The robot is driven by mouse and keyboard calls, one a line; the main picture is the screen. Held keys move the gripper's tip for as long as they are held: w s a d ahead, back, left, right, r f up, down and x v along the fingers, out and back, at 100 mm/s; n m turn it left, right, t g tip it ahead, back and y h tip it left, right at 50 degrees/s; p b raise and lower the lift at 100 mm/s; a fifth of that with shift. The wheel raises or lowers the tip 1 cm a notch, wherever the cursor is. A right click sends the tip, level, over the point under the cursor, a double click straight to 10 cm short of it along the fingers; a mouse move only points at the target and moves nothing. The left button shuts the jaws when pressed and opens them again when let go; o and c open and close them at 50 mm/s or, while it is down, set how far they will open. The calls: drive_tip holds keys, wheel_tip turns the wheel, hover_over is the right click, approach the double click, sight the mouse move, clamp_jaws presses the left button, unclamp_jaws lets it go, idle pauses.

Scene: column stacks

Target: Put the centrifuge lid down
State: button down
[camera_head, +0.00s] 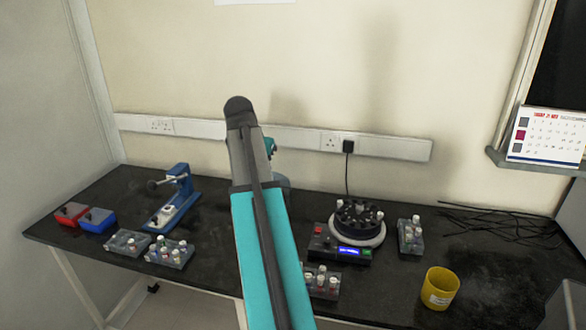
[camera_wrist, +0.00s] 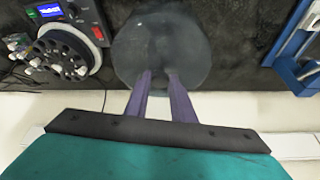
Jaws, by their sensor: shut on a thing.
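The centrifuge lid (camera_wrist: 160,38), a smoky, see-through round cover, is held between the two purple fingers of my gripper (camera_wrist: 160,80) in the wrist view. Only a small part of the lid (camera_head: 282,182) shows beside my arm in the head view, over the back of the dark bench. I cannot tell whether the lid touches the bench. The centrifuge (camera_head: 340,238) stands open to the right of my arm, its black rotor holding several capped tubes. In the wrist view the centrifuge (camera_wrist: 97,33) is left of the lid, a gap between them.
A blue press-like device (camera_head: 178,195) stands left of my arm, with red (camera_head: 70,214) and blue (camera_head: 97,220) boxes further left. Racks of tubes stand in front of the press and around the centrifuge. A yellow cup (camera_head: 440,288) stands front right. Cables lie at the back right.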

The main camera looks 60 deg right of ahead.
drive_tip(key=w+a+f+n+t, duration=0.1)
drive_tip(key=w+a+n, duration=0.1)
drive_tip(key=w+a, duration=0.45)
drive_tip(key=w+a+f+n+y, duration=0.1)
drive_tip(key=w+a+n, duration=0.15)
drive_tip(key=a, duration=0.75)
drive_tip(key=w+a+f+n+t, duration=0.1)
drive_tip(key=w+a+n, duration=0.1)
drive_tip(key=w+a, duration=0.45)
drive_tip(key=w+a+f+n+t+y, duration=0.1)
drive_tip(key=a+n, duration=0.3)
drive_tip(key=a, duration=0.8)
drive_tip(key=w+a+f+n+y, duration=0.1)
drive_tip(key=a+n, duration=0.4)
drive_tip(key=a, duration=0.8)
drive_tip(key=shift+a+f+t+y, duration=0.3)
drive_tip(key=shift+f+t+y, duration=0.1)
drive_tip(key=shift+y, duration=0.4)
drive_tip(key=shift+n, duration=0.25)
drive_tip(key=shift+a, duration=0.35)
drive_tip(key=shift+s, duration=0.15)
